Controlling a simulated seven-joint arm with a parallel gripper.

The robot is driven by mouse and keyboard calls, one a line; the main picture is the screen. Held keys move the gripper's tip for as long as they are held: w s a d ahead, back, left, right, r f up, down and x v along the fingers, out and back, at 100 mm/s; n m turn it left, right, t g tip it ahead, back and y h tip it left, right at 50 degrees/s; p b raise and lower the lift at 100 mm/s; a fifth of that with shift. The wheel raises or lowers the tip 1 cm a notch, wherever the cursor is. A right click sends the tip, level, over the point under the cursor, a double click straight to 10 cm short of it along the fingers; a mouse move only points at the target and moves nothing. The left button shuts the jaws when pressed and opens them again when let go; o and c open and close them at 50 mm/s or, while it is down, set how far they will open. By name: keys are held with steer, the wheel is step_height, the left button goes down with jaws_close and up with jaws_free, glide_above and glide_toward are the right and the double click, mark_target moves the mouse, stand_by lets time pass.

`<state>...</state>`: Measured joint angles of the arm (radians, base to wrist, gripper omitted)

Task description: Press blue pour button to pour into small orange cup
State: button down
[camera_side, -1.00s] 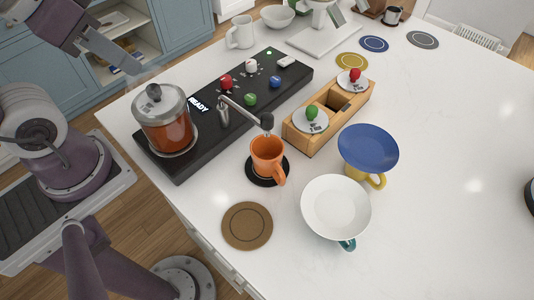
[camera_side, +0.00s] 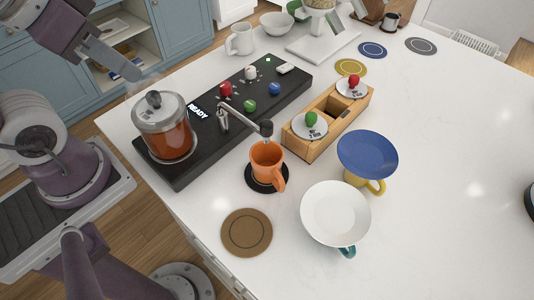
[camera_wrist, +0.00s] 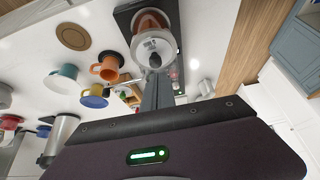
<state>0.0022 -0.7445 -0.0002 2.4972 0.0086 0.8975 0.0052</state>
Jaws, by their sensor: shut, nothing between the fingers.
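The blue pour button (camera_side: 274,88) is a round knob on the black brewing console (camera_side: 180,180), right of the green knob (camera_side: 249,105). The small orange cup (camera_side: 267,160) stands upright on a black coaster (camera_side: 262,184), under the console's spout (camera_side: 262,126). The cup also shows in the wrist view (camera_wrist: 106,69). My gripper (camera_side: 134,73) is at the upper left in the side view, shut and empty, above and behind the glass pot (camera_side: 166,132) and well apart from the blue button. In the wrist view the shut fingers (camera_wrist: 158,82) point toward the pot.
The pot of reddish-brown liquid sits on the console's left end, with a READY display (camera_side: 198,111) beside it. A wooden rack (camera_side: 320,142) holds two round tags. The counter's right side is mostly clear.

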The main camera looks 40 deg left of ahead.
steer(key=w+m, duration=0.1)
steer(key=w+a+m+y, duration=0.1)
steer(key=w+a+m, duration=0.1)
steer(key=w, duration=0.1)
steer(key=shift+y, duration=0.3)
steer(key=w+a+m+t+y, duration=0.1)
steer(key=w+m, duration=0.6)
steer(key=w, duration=0.1)
steer(key=m+t, duration=0.2)
steer(key=m, duration=1.3)
glide_above(273, 88)
step_height(273, 88, down, 5)
steer(key=shift+h, duration=0.4)
steer(key=shift+f, duration=0.15)
steer(key=shift+n, duration=0.3)
steer(key=shift+f, duration=4.3)
steer(key=shift+f, duration=0.1)
steer(key=shift+f, duration=0.3)
